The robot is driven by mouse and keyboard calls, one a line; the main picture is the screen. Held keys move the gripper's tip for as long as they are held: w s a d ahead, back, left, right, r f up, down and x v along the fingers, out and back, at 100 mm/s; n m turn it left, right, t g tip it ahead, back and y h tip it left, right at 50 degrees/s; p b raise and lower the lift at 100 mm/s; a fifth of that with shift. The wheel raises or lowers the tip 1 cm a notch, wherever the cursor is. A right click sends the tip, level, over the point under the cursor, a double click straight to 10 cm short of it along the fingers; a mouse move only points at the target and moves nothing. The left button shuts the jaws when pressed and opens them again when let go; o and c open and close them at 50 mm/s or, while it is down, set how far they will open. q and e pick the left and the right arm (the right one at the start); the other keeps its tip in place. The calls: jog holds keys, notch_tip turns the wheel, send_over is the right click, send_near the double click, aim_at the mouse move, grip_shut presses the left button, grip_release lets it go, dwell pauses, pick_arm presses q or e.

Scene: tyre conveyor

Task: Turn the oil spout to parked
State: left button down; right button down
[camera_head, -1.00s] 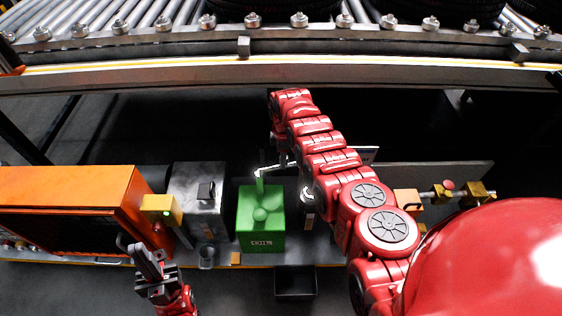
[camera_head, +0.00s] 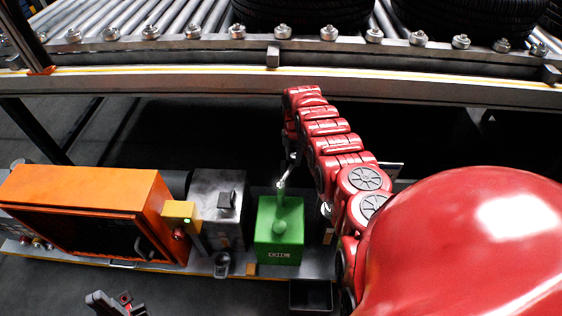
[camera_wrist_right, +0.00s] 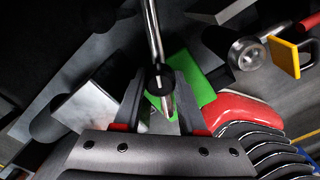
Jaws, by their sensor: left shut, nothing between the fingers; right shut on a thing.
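The green oil box (camera_head: 279,235) stands on the low bench, with a pale metal spout (camera_head: 282,183) rising from its top and pointing away and slightly right. My right arm reaches over from the right, and its gripper (camera_head: 291,160) is at the spout's far end, partly hidden by the arm. In the right wrist view my right gripper (camera_wrist_right: 160,98) is shut on the spout (camera_wrist_right: 154,35), whose dark round joint lies between the fingers. My left gripper (camera_head: 108,300) is shut and empty at the lower left, away from the box.
An orange cabinet (camera_head: 85,200) with an open dark front stands left. A grey metal box (camera_head: 217,205) and a yellow block with a green light (camera_head: 179,213) stand beside the oil box. A black bin (camera_head: 311,293) sits in front. The conveyor with tyres (camera_head: 300,12) runs behind.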

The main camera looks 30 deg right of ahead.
jog(key=shift+w+a+f+n+b, duration=0.1)
jog(key=shift+w+a+n+b, duration=0.65)
jog(key=shift+n+b, duration=0.8)
jog(key=shift+w+a+n+b, duration=0.7)
jog(key=shift+n+b, duration=0.45)
jog(key=shift+b, duration=0.65)
jog(key=shift+c, duration=2.3)
grip_release()
notch_tip(320, 180, up, 18)
jog(key=p, duration=0.3)
jog(key=shift+f, duration=0.25)
